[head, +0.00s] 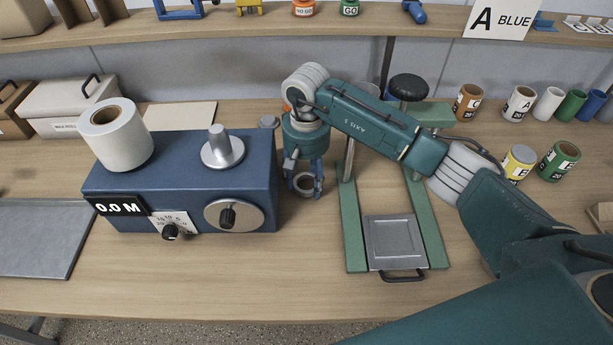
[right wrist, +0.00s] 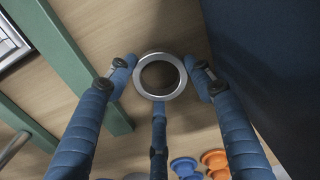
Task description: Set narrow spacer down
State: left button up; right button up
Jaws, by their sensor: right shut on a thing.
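The narrow spacer, a short silver ring, shows in the head view (head: 304,193) and in the right wrist view (right wrist: 138,82). My right gripper (head: 304,187) points down, with its blue fingers shut around the spacer. In the right wrist view my fingers (right wrist: 160,80) stand on the left, right and lower sides of the ring. The ring looks level, low over the wooden bench (head: 200,285). I cannot tell whether it touches the bench. My left gripper is not in view.
A blue winder box (head: 180,185) with a white paper roll (head: 116,138) stands close left of my gripper. A green press frame (head: 352,225) with a grey plate (head: 393,240) stands close right. Several coloured cans (head: 520,103) stand at the back right. Bench front is clear.

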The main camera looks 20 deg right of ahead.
jog(key=shift+f, duration=0.1)
jog(key=o, duration=0.6)
jog(key=shift+f, duration=0.1)
jog(key=o, duration=0.5)
jog(key=shift+c, duration=0.2)
